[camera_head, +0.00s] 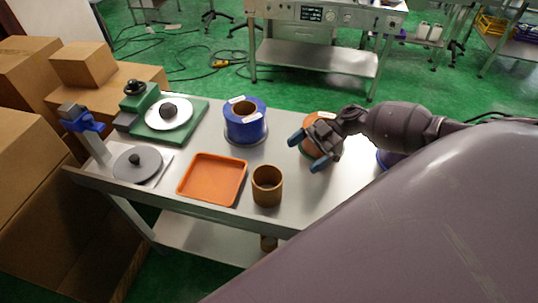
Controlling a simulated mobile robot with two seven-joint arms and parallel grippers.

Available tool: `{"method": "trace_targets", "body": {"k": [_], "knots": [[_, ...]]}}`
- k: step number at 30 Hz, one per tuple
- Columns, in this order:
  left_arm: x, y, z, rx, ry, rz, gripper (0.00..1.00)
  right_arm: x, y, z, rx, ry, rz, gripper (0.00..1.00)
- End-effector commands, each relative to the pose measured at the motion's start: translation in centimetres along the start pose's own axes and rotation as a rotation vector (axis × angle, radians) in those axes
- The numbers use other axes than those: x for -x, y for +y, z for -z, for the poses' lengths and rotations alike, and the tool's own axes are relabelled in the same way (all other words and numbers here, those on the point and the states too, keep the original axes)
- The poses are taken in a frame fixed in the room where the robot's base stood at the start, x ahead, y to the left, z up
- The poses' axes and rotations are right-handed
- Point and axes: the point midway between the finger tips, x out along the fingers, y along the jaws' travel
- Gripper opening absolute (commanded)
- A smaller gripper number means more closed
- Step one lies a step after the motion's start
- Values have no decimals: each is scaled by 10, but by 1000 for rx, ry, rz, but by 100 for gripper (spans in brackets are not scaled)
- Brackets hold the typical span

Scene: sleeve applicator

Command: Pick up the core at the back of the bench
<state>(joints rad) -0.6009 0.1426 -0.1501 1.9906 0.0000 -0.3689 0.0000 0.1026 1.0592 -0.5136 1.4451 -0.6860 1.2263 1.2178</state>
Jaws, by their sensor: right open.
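A brown hollow core (267,190) stands upright near the front edge of the bench (215,136). At the back of the bench stands a blue roll (246,127) with a brown hollow centre and a white label. To its right, an orange-brown round thing (308,149) is partly hidden behind my right gripper (307,151); I cannot tell if it is a core or a roll. The right gripper is open, its blue-tipped fingers in front of or over that thing. Contact cannot be told. My left gripper is not in view.
An orange tray (212,180) lies empty left of the front core. A green device with a white disc (168,114) and a grey disc (137,163) fill the left end. A blue thing (386,160) is mostly hidden at right. Cardboard boxes (85,64) stand beyond the left end.

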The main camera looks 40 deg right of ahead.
Motion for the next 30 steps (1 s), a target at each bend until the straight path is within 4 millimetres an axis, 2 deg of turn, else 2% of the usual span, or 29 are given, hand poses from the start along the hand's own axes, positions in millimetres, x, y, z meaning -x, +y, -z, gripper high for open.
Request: {"method": "trace_targets", "body": {"k": [8, 15, 23, 30], "knots": [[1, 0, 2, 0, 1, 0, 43, -12, 0, 0, -1, 3, 2, 100], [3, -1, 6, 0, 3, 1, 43, -46, 0, 1, 1, 3, 1, 100], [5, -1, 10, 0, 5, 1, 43, -68, 1, 0, 0, 3, 1, 100], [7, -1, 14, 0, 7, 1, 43, -100, 3, -1, 0, 2, 1, 100]]}}
